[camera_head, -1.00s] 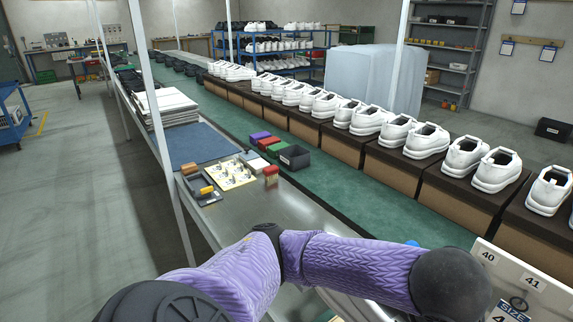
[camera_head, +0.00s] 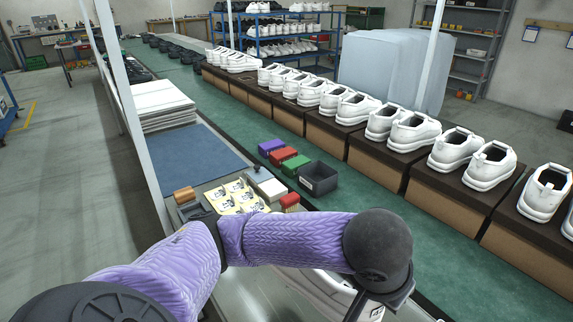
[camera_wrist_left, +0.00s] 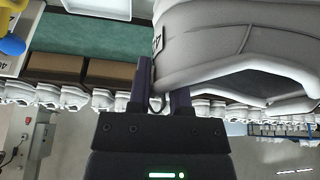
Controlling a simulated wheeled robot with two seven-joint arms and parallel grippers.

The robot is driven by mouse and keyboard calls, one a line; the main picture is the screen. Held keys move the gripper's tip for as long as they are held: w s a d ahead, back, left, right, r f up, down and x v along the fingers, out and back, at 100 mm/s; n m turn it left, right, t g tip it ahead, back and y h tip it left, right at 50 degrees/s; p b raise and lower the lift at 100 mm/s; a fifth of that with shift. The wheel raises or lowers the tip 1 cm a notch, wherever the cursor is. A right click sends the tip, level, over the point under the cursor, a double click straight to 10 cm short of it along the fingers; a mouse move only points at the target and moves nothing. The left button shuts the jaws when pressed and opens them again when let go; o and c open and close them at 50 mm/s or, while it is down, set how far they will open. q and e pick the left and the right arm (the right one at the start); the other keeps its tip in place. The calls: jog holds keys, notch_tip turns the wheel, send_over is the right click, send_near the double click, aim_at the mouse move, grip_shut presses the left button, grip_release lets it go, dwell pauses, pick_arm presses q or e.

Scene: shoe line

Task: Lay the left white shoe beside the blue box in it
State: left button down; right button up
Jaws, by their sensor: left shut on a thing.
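My left gripper (camera_wrist_left: 160,85) is shut on a white shoe (camera_wrist_left: 225,45), which fills the upper right of the left wrist view. The fingers pinch it at a dark-tabbed edge, and its far parts run out of the frame. In the head view my purple left arm reaches across the front and hides most of the bench below; the gripper's fingers are not clear there. I cannot make out a blue box for the shoe. My right gripper is not in view.
White shoes (camera_head: 413,130) stand on brown boxes (camera_head: 440,207) along the green conveyor (camera_head: 255,150). A white tray (camera_wrist_left: 100,6) shows in the wrist view.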

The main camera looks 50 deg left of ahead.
pick_arm(q)
jog(key=shift+m, duration=0.5)
jog(key=w+a+f, duration=0.1)
jog(key=f, duration=0.1)
jog(key=w+a+f, duration=0.1)
jog(key=f, duration=0.1)
jog(key=w+a+f, duration=0.1)
jog(key=f, duration=0.1)
jog(key=shift+a+f, duration=0.2)
jog(key=shift+a, duration=0.15)
jog(key=shift+w+a+f, duration=0.2)
jog(key=shift+a+f, duration=0.05)
jog(key=shift+f, duration=0.1)
notch_tip(320, 180, down, 10)
jog(key=b, duration=0.5)
jog(key=shift+f, duration=0.2)
jog(key=shift+r, duration=0.15)
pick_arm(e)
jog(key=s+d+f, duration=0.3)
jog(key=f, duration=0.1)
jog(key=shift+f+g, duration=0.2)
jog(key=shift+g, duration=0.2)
pick_arm(q)
jog(key=c, duration=0.7)
grip_release()
jog(key=shift+o, duration=0.8)
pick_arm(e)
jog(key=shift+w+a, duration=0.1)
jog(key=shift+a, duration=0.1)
